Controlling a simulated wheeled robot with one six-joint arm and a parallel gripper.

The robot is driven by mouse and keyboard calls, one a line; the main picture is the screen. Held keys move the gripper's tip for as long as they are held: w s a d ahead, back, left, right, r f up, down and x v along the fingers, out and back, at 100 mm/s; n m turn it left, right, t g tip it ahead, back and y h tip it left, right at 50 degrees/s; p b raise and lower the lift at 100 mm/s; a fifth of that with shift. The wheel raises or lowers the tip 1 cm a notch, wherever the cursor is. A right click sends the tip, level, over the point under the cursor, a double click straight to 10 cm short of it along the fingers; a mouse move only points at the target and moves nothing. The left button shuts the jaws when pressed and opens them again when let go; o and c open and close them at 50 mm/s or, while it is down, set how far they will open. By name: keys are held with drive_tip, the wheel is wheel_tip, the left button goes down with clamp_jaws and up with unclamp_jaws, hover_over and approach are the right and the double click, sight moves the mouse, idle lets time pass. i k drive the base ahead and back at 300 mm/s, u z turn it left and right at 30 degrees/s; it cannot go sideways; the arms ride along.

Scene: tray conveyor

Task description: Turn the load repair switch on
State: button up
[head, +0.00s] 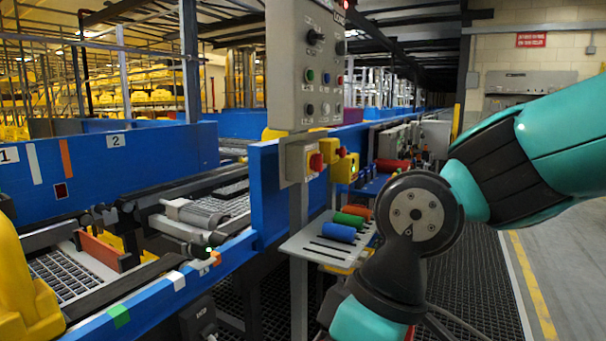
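A grey control panel (292,60) stands on a post at the top centre. It carries a black rotary knob (315,37) near the top, and another dark knob (340,47) to its right. My teal and black arm fills the right side; my gripper is not in view.
A red emergency button (316,162) on a grey box and a yellow box (345,168) sit below the panel. A grey slotted shelf (318,248) holds coloured cylinders (339,232). The blue-sided conveyor (283,190) runs along the left. The floor at far right is clear.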

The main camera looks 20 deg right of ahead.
sight(316, 159)
drive_tip(key=z, duration=0.05)
drive_tip(key=k, duration=0.5)
drive_tip(key=z, duration=1.65)
drive_tip(key=i, duration=1)
drive_tip(key=u, duration=1.75)
